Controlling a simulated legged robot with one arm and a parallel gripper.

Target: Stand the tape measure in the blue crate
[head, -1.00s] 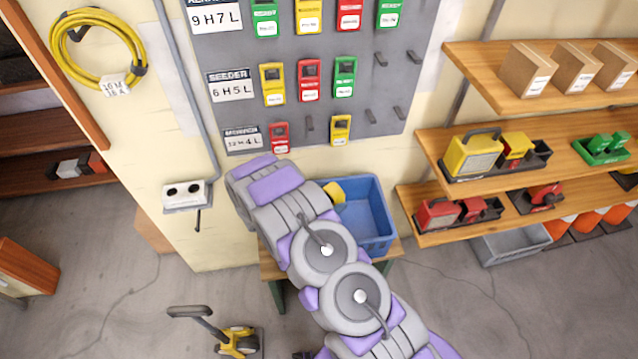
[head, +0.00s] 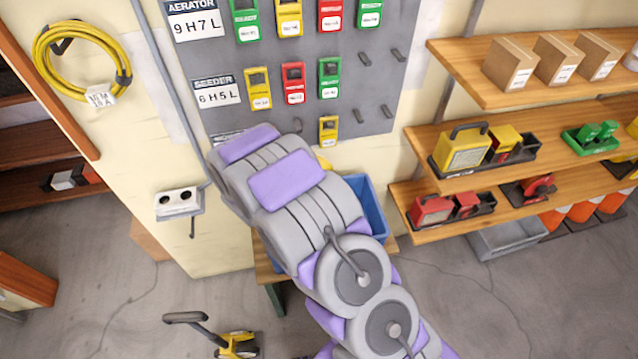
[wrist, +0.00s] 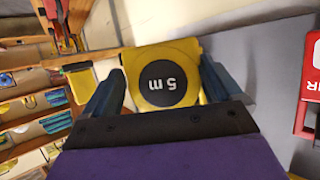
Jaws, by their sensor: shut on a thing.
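The tape measure (wrist: 186,55) is yellow with a black disc marked "5 m", which appears upside down in the wrist view. My gripper (wrist: 163,72) is shut on it, with a blue-grey finger on each side. In the head view my arm hides the gripper; a small yellow patch (head: 323,162) at the arm's upper edge may be the tape measure. The blue crate (head: 372,208) stands on a small bench below the grey board. The tape measure appears above or behind the crate.
The grey board (head: 290,120) with hooks and coloured tags is on the wall behind the crate. Wooden shelves (head: 450,190) with tools and boxes stand to the right. A socket box (head: 180,202) is on the wall at left. A yellow wheeled tool (head: 236,345) stands on the floor.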

